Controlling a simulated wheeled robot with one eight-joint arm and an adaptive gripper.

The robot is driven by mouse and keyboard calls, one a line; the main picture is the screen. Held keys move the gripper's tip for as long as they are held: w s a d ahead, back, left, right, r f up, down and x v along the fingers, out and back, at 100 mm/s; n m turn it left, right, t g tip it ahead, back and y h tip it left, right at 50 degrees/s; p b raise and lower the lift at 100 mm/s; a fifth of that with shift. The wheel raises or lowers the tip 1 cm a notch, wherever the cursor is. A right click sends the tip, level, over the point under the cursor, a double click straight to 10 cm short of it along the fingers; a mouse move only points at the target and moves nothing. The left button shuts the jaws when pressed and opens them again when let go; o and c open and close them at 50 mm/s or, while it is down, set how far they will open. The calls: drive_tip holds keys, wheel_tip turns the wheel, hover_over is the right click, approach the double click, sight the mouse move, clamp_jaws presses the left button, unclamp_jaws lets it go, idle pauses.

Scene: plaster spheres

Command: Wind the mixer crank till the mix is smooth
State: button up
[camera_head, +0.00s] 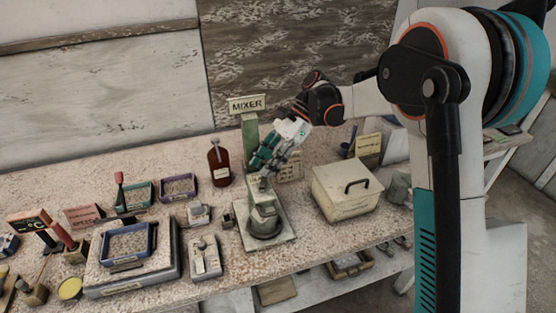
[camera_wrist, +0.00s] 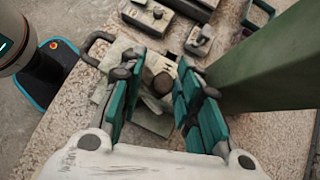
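The mixer (camera_head: 265,222) stands on a pale square base plate in the middle of the bench, with a green column (camera_head: 250,134) and a MIXER sign (camera_head: 247,104) behind it. My gripper (camera_head: 261,168) is above the mixer, pointing down. In the wrist view my gripper (camera_wrist: 157,76) has its teal fingers apart. A dark round knob (camera_wrist: 163,83), which looks like the crank's, shows between them, with gaps on both sides. The green column (camera_wrist: 268,62) rises close to the right finger. The mix and most of the crank are hidden.
A cream box with a black handle (camera_head: 346,190) stands right of the mixer. A brown bottle (camera_head: 219,163) is to the left, behind. A blue-rimmed tray (camera_head: 127,243), small bins and tools crowd the bench's left part. A narrow bare strip runs along the front edge.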

drive_tip(key=s+d+r+m+t+p, duration=0.2)
drive_tip(key=s+d+r+m+t, duration=0.6)
drive_tip(key=d+m, duration=0.4)
drive_tip(key=shift+s+d+r+t, duration=0.35)
drive_tip(key=shift+r+t, duration=0.35)
drive_tip(key=shift+r, duration=0.2)
drive_tip(key=shift+w, duration=0.1)
drive_tip(key=w+n+g+y+p, duration=0.1)
drive_tip(key=w+n+g+p, duration=0.25)
drive_tip(key=w, duration=0.25)
drive_tip(key=s+b+x, duration=0.1)
drive_tip(key=b+x, duration=0.1)
drive_tip(key=x, duration=1.1)
drive_tip(key=shift+w+a+n, duration=0.35)
drive_tip(key=shift+w+a, duration=0.05)
drive_tip(key=shift+c, duration=0.6)
clamp_jaws()
